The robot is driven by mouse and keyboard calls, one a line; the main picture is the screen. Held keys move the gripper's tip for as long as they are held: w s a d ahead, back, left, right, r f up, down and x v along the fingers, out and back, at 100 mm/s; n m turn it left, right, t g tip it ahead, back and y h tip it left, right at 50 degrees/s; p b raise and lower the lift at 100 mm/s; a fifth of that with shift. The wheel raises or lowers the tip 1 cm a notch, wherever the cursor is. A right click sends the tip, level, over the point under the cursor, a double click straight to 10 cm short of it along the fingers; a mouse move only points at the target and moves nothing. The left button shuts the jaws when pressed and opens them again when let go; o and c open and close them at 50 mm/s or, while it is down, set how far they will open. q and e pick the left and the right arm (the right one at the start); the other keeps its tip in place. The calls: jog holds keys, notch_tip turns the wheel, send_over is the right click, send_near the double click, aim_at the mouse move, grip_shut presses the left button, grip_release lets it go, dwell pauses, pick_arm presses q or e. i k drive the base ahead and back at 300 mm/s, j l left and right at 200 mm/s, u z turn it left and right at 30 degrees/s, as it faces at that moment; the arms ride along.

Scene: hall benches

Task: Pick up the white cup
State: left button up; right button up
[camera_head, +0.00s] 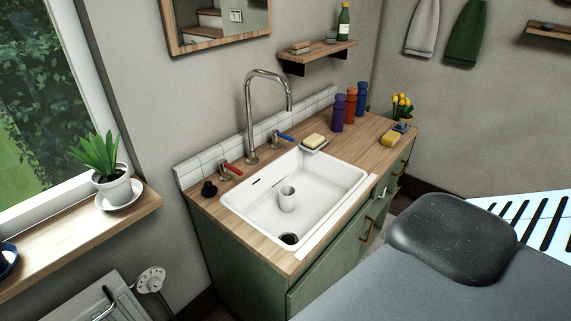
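The white cup (287,199) stands upright inside the white sink basin (347,178), a little behind the dark drain. The sink is set in a wooden counter on a green cabinet (240,265). Neither of my grippers shows in the head view, so nothing of mine is seen near the cup.
A tall faucet (249,115) arches over the sink's back edge, between a red-handled tap (231,169) and a blue-handled tap (283,137). A soap dish with soap (314,141) sits at the back rim. Several bottles (350,106) stand at right. A dark rounded object (452,236) lies in front.

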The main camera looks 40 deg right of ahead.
aim_at(287, 194)
jog(key=z, duration=0.8)
